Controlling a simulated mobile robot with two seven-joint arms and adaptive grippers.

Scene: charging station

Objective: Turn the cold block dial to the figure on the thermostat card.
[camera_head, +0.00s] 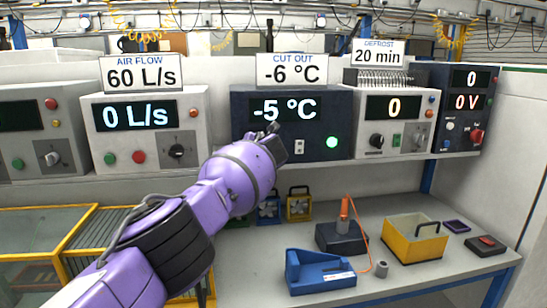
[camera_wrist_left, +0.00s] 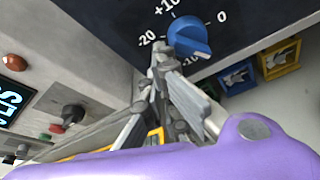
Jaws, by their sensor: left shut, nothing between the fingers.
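The cold block is the dark blue box (camera_head: 240,105) in the middle of the shelf, its display (camera_head: 284,110) reading -5 °C. The thermostat card (camera_head: 292,69) above it reads CUT OUT, -6 °C. The blue dial (camera_wrist_left: 186,36) shows in the left wrist view, with scale figures -20, -10, 0 and +10 around it; its white mark points between -10 and 0. In the head view my left gripper hides the dial. My left gripper (camera_head: 272,143) is shut and empty at the box's front; its fingertips (camera_wrist_left: 158,50) are right by the dial, contact unclear. My right gripper is out of view.
A green lamp (camera_head: 332,142) glows on the same box. The air flow box (camera_head: 94,118) stands left, the defrost box (camera_head: 359,131) right. Below, the bench (camera_head: 250,265) holds a blue tool block (camera_head: 318,271) and a yellow bin (camera_head: 413,241).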

